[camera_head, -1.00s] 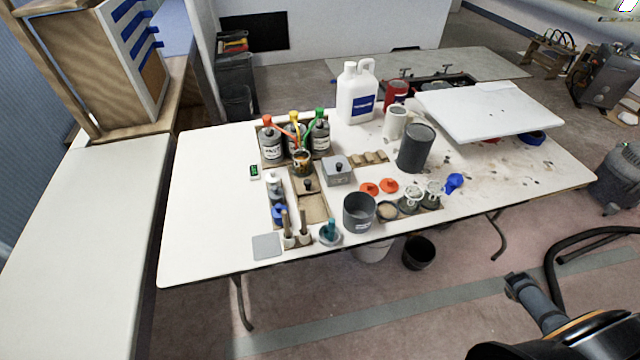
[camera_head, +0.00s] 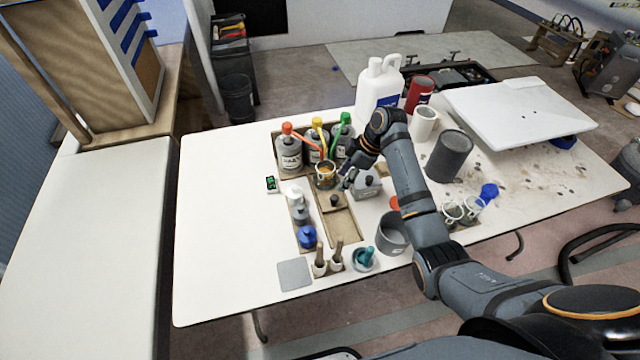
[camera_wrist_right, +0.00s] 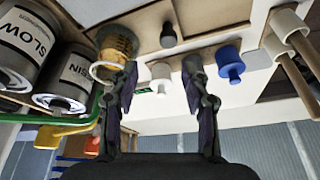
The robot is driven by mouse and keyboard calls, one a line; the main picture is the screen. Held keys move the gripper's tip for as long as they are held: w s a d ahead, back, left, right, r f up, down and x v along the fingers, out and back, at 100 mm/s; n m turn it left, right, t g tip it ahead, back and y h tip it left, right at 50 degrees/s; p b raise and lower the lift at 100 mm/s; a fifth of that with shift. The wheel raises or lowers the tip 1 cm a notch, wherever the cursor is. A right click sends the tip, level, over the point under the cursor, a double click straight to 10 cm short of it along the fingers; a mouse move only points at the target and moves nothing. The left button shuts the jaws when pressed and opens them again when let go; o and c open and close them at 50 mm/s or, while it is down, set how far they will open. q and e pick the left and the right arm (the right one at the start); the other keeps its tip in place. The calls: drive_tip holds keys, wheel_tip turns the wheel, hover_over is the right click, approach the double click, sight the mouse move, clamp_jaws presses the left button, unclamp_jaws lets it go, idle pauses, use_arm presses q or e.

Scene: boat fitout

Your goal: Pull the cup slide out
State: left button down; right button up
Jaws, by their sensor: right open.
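The cup slide, a flat wooden piece (camera_head: 325,197) with a dark knob (camera_head: 334,201), sits in a wooden track (camera_head: 346,228) on the white table. A clear cup with amber contents (camera_head: 325,174) stands at its far end. In the right wrist view the knob (camera_wrist_right: 168,36) and cup (camera_wrist_right: 112,52) show beyond the fingers. My right gripper (camera_head: 346,181) is open and empty, just right of the cup and above the knob's far side; its fingers (camera_wrist_right: 160,70) are apart with nothing between them. I cannot tell the exact gap to the knob. My left gripper is out of view.
Pump bottles (camera_head: 290,153) stand behind the cup. A grey box (camera_head: 367,184) is close to the right of the gripper. White and blue small bottles (camera_head: 307,237) line the track's left side. A grey pot (camera_head: 392,233) stands under my forearm. The table's left part is clear.

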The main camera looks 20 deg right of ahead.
sight(335, 197)
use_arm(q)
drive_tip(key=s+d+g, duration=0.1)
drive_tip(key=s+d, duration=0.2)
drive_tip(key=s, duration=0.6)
use_arm(e)
drive_tip(key=s+f, duration=0.2)
drive_tip(key=f, duration=0.1)
drive_tip(key=shift+a, duration=0.2)
drive_tip(key=shift+w+x, duration=0.2)
drive_tip(key=shift+x, duration=0.95)
drive_tip(key=x, duration=0.3)
drive_tip(key=shift+w+f, duration=0.25)
drive_tip(key=shift+f, duration=0.1)
drive_tip(key=shift+a+f, duration=0.1)
drive_tip(key=shift+f, duration=0.1)
drive_tip(key=shift+a+f, duration=0.1)
drive_tip(key=shift+c, duration=1)
drive_tip(key=c, duration=0.5)
drive_tip(key=shift+c, duration=1.1)
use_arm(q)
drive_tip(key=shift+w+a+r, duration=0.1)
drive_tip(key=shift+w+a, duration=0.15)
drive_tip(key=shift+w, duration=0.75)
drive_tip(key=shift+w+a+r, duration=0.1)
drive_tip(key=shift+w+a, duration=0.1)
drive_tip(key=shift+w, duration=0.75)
use_arm(e)
clamp_jaws()
